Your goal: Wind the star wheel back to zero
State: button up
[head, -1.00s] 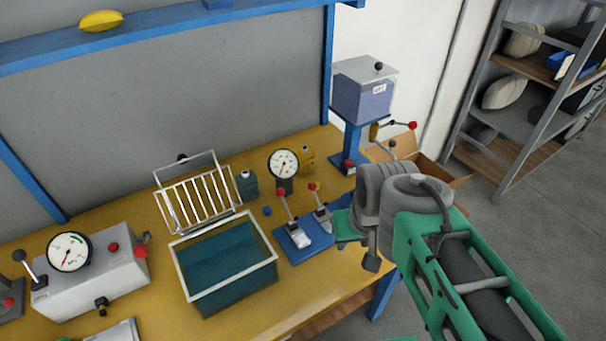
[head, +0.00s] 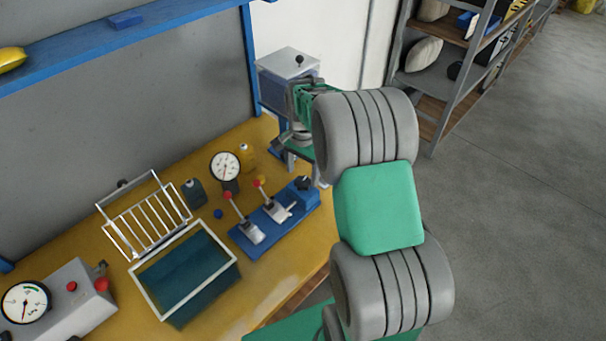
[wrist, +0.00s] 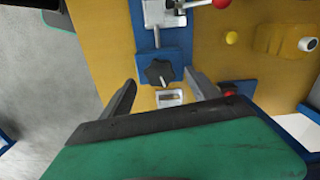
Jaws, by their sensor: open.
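The star wheel (wrist: 158,73) is a dark star-shaped knob on a blue base plate (wrist: 148,60) in the wrist view. In the head view the star wheel (head: 303,184) sits at the right end of the blue base, near the bench edge. My gripper (wrist: 159,80) is open, with one dark finger on each side of the wheel in the picture. Whether the fingers are level with it or above it I cannot tell. A small pale framed window (wrist: 170,97) lies just below the wheel; its reading is too small to make out. Nothing is held.
Two red-knobbed toggle clamps (head: 248,228) stand on the same base, left of the wheel. A dial gauge (head: 225,167), a yellow bottle (head: 246,156) and a water tank (head: 150,285) are nearby. A lidded clear box (head: 287,75) stands behind my arm. Open floor lies to the right.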

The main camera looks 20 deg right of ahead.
aim_at(303, 183)
jog(key=shift+f, duration=1.45)
jog(key=shift+c, duration=0.4)
jog(key=c, duration=1.2)
jog(key=shift+d, duration=0.15)
jog(key=shift+c, duration=0.4)
